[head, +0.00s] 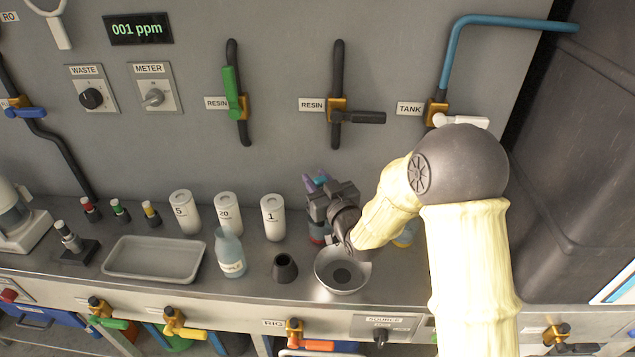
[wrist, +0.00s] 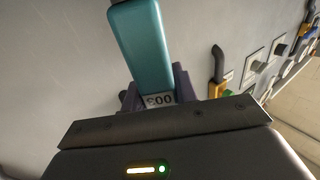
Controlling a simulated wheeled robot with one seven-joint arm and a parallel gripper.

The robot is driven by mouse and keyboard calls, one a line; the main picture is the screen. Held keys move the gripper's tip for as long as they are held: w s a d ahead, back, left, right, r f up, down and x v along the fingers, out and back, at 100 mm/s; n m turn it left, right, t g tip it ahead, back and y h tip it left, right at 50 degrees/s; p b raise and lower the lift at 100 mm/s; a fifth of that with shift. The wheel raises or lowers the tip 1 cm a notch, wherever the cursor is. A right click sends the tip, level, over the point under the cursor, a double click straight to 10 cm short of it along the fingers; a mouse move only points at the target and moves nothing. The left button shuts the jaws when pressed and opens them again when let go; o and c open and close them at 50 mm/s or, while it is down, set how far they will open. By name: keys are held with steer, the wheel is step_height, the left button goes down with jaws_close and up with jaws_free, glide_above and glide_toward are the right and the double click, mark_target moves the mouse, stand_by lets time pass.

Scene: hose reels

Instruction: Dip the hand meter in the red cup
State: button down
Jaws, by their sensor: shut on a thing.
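My gripper (head: 322,196) is above the back of the bench, shut on the hand meter (head: 316,181). In the wrist view the meter (wrist: 140,45) is a teal bar with a small pale display by the purple-grey fingers (wrist: 158,98). The display digits are upside down and hard to read. The red cup (head: 317,238) shows only as a small red patch just below my gripper, mostly hidden by it. I cannot tell whether the meter's tip is inside the cup.
White canisters (head: 273,218), a sample bottle (head: 230,252) and a tray (head: 153,260) stand further left. A yellow-and-blue item (head: 404,240) is partly hidden behind my arm. The wall display (head: 138,29) reads 001 ppm.

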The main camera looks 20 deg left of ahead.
step_height(320, 180, up, 7)
steer(key=p, duration=0.3)
steer(key=shift+f, duration=0.2)
stand_by(0.7)
stand_by(0.5)
